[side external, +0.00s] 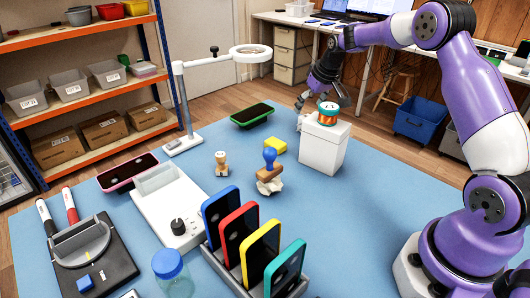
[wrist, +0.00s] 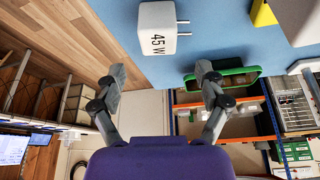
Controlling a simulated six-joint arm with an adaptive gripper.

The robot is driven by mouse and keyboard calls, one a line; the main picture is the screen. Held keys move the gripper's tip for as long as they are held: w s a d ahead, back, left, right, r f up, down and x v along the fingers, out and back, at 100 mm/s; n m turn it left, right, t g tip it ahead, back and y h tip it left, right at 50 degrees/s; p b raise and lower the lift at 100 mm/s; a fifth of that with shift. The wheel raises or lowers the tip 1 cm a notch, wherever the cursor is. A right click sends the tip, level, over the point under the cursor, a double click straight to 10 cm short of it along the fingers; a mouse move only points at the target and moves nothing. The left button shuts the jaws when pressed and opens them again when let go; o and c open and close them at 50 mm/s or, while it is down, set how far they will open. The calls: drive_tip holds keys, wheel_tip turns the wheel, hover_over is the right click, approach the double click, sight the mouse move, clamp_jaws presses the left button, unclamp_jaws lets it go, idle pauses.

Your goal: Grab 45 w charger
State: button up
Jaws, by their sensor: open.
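The 45 W charger (wrist: 157,30) is a white block with "45 W" on its face and two metal prongs pointing right in the wrist view. It lies on the blue tabletop near its edge. My gripper (wrist: 160,73) is open and empty, its two fingers spread below the charger in that view, apart from it. In the side external view my gripper (side external: 314,96) hangs at the table's far edge, behind the white box. There the charger is mostly hidden; a small white part beside the box may be it.
A yellow block (side external: 275,145) and a green-cased phone (side external: 252,114) lie nearby. A magnifier lamp (side external: 186,105) stands at left; racked phones (side external: 260,252) are in front. The right tabletop is clear.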

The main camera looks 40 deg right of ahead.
sight(306, 116)
drive_tip(key=x, duration=0.5)
drive_tip(key=shift+d+f, duration=0.1)
drive_tip(key=shift+f, duration=0.35)
drive_tip(key=c, duration=1.3)
